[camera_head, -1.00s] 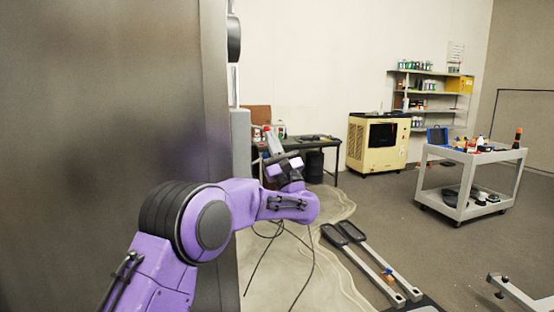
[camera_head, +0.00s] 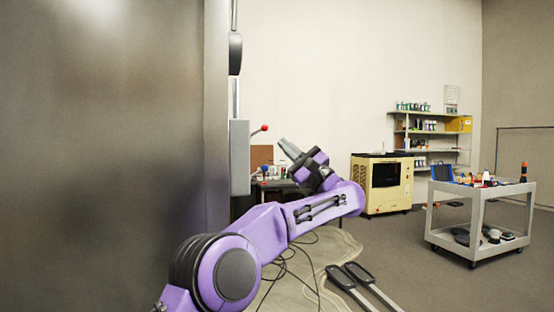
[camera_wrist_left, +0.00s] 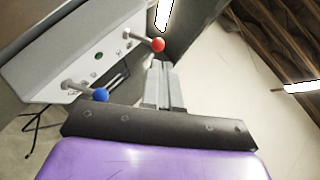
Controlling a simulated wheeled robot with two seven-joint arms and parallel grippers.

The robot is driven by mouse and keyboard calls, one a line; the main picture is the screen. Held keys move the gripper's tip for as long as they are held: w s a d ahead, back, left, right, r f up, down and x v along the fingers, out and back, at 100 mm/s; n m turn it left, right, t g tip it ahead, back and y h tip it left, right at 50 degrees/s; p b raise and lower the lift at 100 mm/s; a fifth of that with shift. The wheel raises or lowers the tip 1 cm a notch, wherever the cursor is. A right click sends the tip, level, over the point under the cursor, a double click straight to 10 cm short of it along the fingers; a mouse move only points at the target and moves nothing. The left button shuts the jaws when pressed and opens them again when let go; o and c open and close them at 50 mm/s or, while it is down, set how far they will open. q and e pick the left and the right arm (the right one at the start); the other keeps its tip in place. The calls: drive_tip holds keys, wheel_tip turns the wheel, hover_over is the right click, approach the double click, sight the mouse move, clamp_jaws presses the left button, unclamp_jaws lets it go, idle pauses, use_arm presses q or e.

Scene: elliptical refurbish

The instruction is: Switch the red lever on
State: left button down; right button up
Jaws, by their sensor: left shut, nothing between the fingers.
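The red lever (camera_head: 265,127) is a thin rod with a red ball, sticking out up and right from a grey box (camera_head: 240,158) at the edge of the large grey panel. In the left wrist view its red ball (camera_wrist_left: 157,45) is just beyond my fingertips. A second lever with a blue ball (camera_wrist_left: 101,95) is on the same box, left of the fingers. My left gripper (camera_head: 284,143) is shut and empty, pointing up and left. In the head view its tips are right of and slightly below the red ball, with a small gap. My right gripper is out of view.
The large grey panel (camera_head: 105,150) fills the left side. A dark table (camera_head: 270,186) stands behind my arm. A cream machine (camera_head: 365,200), shelves (camera_head: 425,132) and a grey trolley (camera_head: 478,192) are farther right. Cables and two flat-ended bars lie on the floor.

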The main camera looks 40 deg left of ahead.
use_arm(q)
drive_tip(key=w+r+b+v, duration=0.1)
drive_tip(key=v, duration=0.9)
drive_tip(key=shift+d, duration=0.3)
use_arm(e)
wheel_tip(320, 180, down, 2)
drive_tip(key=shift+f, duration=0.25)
use_arm(q)
drive_tip(key=shift+w, duration=0.1)
